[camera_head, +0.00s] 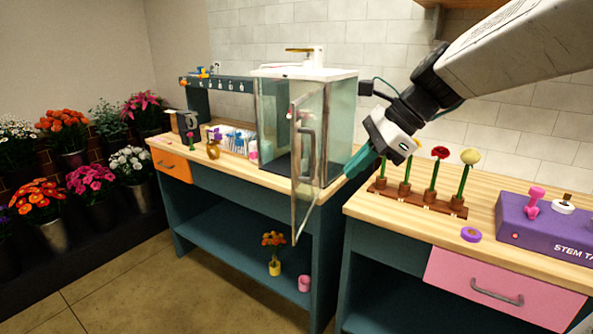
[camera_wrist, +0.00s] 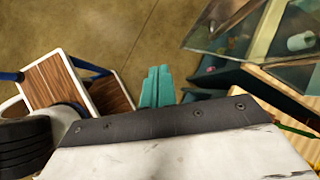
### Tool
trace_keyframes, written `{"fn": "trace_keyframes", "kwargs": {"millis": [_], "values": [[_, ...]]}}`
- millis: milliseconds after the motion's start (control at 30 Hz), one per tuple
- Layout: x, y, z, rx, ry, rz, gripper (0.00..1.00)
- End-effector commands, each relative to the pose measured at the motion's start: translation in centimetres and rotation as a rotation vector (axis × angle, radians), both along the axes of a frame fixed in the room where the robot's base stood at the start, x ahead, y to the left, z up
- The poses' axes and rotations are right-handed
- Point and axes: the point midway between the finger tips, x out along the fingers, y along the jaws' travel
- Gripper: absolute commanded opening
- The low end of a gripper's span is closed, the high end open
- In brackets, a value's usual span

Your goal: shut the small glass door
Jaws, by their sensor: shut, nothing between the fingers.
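The small glass door (camera_head: 309,180) stands open on the front of the glass cabinet (camera_head: 275,115), swung out past the table's front edge. It has a metal frame and a dark upright handle (camera_head: 298,135). My gripper (camera_head: 350,168) is to the right of the door, near the cabinet's front right corner. Its teal fingers are shut and empty, pointing down and left. In the wrist view my gripper (camera_wrist: 158,70) is over the floor, with a metal-framed glass pane (camera_wrist: 230,25) at upper right, apart from the fingers.
A wooden rack with several flowers (camera_head: 415,197) stands below and right of my gripper. A purple box (camera_head: 545,228) and a purple ring (camera_head: 471,234) are on the right table. Potted flowers (camera_head: 274,250) sit on the lower shelf. The floor in front is clear.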

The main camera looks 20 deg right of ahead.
Motion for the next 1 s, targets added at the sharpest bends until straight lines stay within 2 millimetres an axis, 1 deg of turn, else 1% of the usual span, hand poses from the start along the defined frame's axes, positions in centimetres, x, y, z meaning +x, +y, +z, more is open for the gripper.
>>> {"fn": "trace_keyframes", "kwargs": {"millis": [33,100,200,267,367,467,800,900,1000], "values": [[1.6,-1.3,0.4,0.068,0.029,-0.107,0.0],[3.1,-2.4,1.0,0.151,0.062,-0.224,0.0],[4.4,-3.3,1.4,0.22,0.091,-0.317,0.0],[4.8,-3.4,1.4,0.238,0.099,-0.339,0.0],[5.3,-2.8,0.6,0.243,0.102,-0.344,0.0],[6.0,-1.7,-0.6,0.243,0.103,-0.341,0.0],[9.0,2.4,-5.8,0.24,0.104,-0.339,0.0],[10.1,3.7,-5.4,0.239,0.099,-0.337,0.0],[10.8,4.5,-5.5,0.238,0.1,-0.339,0.0]]}}
